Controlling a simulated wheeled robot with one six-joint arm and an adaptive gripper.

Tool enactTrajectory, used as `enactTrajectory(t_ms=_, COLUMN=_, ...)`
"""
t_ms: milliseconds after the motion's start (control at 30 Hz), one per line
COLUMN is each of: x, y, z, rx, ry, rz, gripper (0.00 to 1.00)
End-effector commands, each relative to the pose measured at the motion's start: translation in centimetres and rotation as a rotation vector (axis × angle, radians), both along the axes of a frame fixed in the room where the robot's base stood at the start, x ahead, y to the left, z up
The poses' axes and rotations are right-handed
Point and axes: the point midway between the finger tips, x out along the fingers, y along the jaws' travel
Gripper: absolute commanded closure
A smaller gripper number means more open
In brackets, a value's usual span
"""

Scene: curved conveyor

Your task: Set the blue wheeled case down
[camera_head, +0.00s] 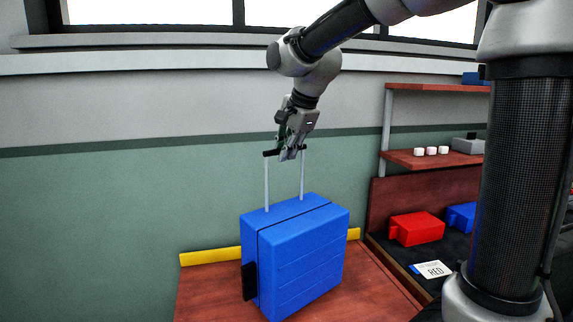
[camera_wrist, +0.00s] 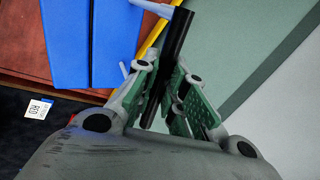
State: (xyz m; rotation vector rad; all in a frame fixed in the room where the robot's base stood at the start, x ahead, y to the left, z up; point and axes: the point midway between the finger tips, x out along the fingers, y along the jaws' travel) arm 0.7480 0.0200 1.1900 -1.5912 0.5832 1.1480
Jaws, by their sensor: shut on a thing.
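The blue wheeled case (camera_head: 300,258) stands upright over the reddish-brown table top (camera_head: 362,290) in the head view. Its two grey rods rise to a black handle bar (camera_head: 270,153). My gripper (camera_head: 290,150) is above the case and shut on this handle. In the wrist view, the green-padded fingers (camera_wrist: 172,95) close around the black bar (camera_wrist: 180,38), and part of the blue case (camera_wrist: 85,40) shows below. The underside of the case is hidden, so I cannot tell whether it touches the table.
A yellow strip (camera_head: 212,257) runs along the wall behind the case. To the right, a dark surface (camera_head: 400,258) holds a red case (camera_head: 417,228), a blue case (camera_head: 461,216) and a card reading RED (camera_head: 433,269). A shelf (camera_head: 425,159) stands above them. Table left of the case is bare.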

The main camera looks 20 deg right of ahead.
Motion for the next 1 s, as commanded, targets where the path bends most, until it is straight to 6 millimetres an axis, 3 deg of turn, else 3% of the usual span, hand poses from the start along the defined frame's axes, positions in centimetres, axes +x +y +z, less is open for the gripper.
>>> enactTrajectory(t_ms=200, x=0.0, y=0.0, z=-2.8, rx=0.000, ry=0.001, rz=0.000, gripper=1.00)
enactTrajectory(t_ms=467, x=0.0, y=0.0, z=-3.3, rx=0.000, ry=0.001, rz=0.000, gripper=1.00)
enactTrajectory(t_ms=500, x=-0.1, y=0.0, z=-3.5, rx=-0.002, ry=0.004, rz=0.000, gripper=0.84)
enactTrajectory(t_ms=600, x=-0.1, y=0.0, z=-3.4, rx=-0.002, ry=0.004, rz=0.000, gripper=0.66)
enactTrajectory(t_ms=1000, x=-0.3, y=-0.1, z=-2.8, rx=0.000, ry=0.000, rz=0.000, gripper=0.66)
